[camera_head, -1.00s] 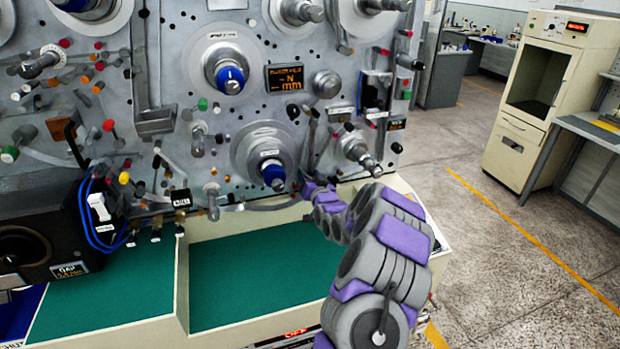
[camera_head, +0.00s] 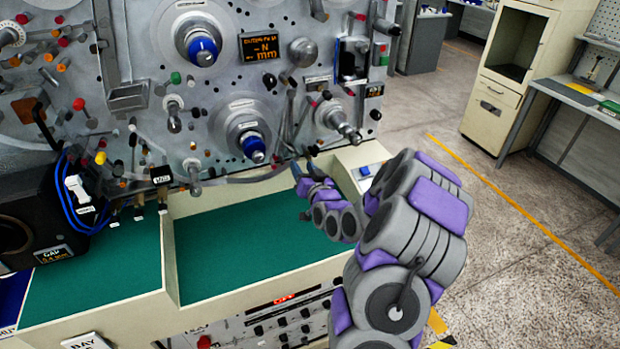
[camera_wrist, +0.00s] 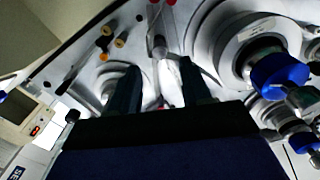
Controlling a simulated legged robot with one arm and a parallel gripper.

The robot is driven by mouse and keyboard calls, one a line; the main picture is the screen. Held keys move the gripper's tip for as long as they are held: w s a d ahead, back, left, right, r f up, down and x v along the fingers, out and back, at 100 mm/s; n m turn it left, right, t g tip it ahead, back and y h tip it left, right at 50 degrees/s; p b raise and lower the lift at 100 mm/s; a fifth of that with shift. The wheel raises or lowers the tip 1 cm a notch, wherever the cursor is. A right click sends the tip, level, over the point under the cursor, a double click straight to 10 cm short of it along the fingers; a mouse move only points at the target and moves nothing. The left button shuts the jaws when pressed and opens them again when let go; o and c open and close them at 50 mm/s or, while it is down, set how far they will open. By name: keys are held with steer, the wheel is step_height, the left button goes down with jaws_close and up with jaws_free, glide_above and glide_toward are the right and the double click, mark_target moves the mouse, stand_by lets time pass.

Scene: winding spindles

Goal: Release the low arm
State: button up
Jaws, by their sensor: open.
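My gripper (camera_head: 301,172) is at the lower edge of the upright grey machine panel (camera_head: 222,92), right of and below the lower blue-capped spindle (camera_head: 254,149). A curved grey bar (camera_head: 255,177) runs below this spindle towards my gripper. In the wrist view, my gripper (camera_wrist: 160,88) is open, its two dark fingers pointing up at the panel. A slim pale grey rod (camera_wrist: 161,52) shows in the gap between them. I cannot tell whether it is the low arm or whether a finger touches it. The blue-capped spindle (camera_wrist: 278,72) is to the right.
Several knobs, pins and levers stick out of the panel, including a small bare spindle (camera_head: 342,122) above right of my gripper. A green-floored tray (camera_head: 250,245) lies below. Open floor (camera_head: 530,215) is to the right, before a cream cabinet (camera_head: 497,110).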

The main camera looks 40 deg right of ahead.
steer(key=shift+v, duration=2.45)
steer(key=s+a+f+n+g+y, duration=0.1)
steer(key=s+a+n+g+y, duration=0.2)
steer(key=a, duration=0.5)
steer(key=s+a+f+n+g+y, duration=0.1)
steer(key=a+n+g+y, duration=0.15)
steer(key=a+g, duration=0.45)
steer(key=s+a+r+g, duration=0.2)
steer(key=s+a, duration=0.3)
steer(key=s, duration=0.5)
steer(key=s+a+r+n+g, duration=0.1)
steer(key=s+a+r+g, duration=0.2)
steer(key=s+a, duration=0.3)
steer(key=s+a+r+n+g, duration=0.1)
steer(key=s+a+r+g, duration=0.2)
steer(key=s, duration=1.2)
steer(key=a+g, duration=0.1)
steer(key=a, duration=0.2)
